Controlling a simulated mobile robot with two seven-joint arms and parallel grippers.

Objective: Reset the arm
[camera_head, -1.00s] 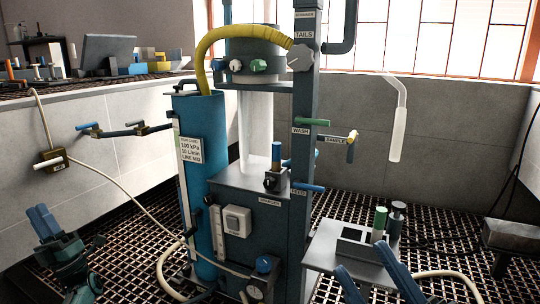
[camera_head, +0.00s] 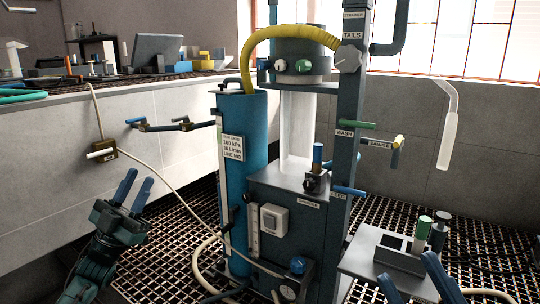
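My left gripper (camera_head: 134,190) is at the lower left, in front of the pale wall. Its two blue fingers point up with a gap between them, and nothing is between them. My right gripper (camera_head: 422,284) is at the bottom right edge, in front of the small side table. Its two blue fingers stand apart at the tips, with nothing seen between them; its body is cut off by the frame. Neither gripper touches the flotation machine (camera_head: 292,218).
A blue cylinder (camera_head: 240,185) with a yellow hose (camera_head: 290,34) stands mid-frame. A small table (camera_head: 362,262) carries a green-capped bottle (camera_head: 423,232) and a grey bottle (camera_head: 438,236). A valve with a white handle (camera_head: 101,153) is on the left wall. Grating floor lies between.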

